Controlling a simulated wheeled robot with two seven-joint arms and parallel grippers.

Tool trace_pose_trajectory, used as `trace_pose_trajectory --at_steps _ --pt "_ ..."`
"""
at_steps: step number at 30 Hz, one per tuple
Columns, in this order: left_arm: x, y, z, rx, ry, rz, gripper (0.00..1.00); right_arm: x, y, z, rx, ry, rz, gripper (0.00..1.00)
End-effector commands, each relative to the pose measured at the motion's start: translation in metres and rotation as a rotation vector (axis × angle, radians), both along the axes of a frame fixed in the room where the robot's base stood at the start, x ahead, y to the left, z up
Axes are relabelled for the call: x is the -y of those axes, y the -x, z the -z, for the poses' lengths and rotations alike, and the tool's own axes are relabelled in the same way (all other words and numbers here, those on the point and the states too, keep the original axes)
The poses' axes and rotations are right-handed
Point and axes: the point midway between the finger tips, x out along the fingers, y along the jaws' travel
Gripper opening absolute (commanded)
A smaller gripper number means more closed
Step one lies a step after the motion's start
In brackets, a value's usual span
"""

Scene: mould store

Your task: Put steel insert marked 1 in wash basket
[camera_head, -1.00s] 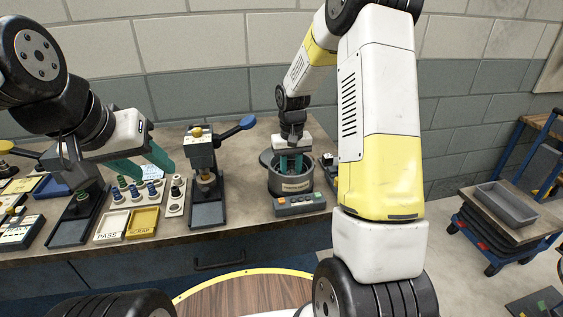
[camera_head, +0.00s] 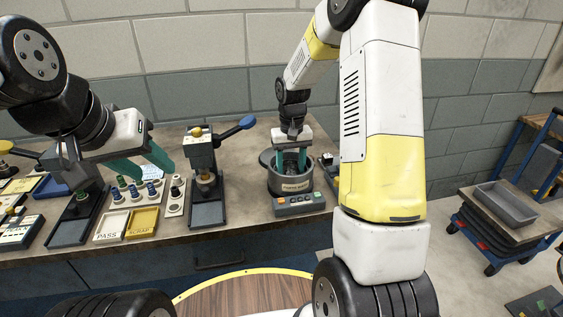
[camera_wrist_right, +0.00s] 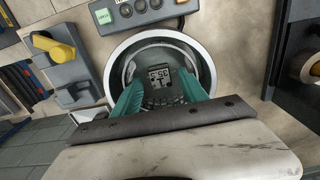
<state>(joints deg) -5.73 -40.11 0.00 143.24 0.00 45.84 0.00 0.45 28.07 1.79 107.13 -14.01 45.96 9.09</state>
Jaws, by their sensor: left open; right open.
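The round wash pot (camera_head: 290,184), with a label on its front, stands on the bench at centre right. Its pale rim also shows in the right wrist view (camera_wrist_right: 205,65), with the wash basket (camera_wrist_right: 128,68) inside. My left gripper (camera_head: 142,165) is open and empty over the left of the bench.
A control box (camera_head: 299,203) with coloured buttons stands in front of the pot. A press with a blue lever (camera_head: 235,128) stands to its left. PASS (camera_head: 111,226) and SCRAP (camera_head: 142,222) trays and a rack of inserts (camera_head: 137,190) lie further left. A trolley (camera_head: 507,205) stands at right.

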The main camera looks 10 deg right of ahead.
Motion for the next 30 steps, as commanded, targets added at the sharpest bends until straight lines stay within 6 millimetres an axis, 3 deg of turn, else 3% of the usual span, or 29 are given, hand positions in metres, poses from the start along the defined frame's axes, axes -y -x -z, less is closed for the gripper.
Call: trace_pose_trajectory --at_steps 9,20,23,30 --pt "0.000 0.000 0.000 0.000 0.000 0.000 0.46 0.000 -0.001 -0.070 0.006 0.000 0.000 0.51" --pt "0.000 0.000 0.000 0.000 0.000 0.000 0.46 -0.001 0.008 -0.114 0.025 -0.007 -0.002 0.51" --pt "0.000 0.000 0.000 0.000 0.000 0.000 0.46 -0.002 0.028 -0.138 0.075 -0.023 -0.004 0.51" --pt "0.000 0.000 0.000 0.000 0.000 0.000 0.46 -0.008 0.113 -0.199 0.260 -0.085 -0.011 0.51"
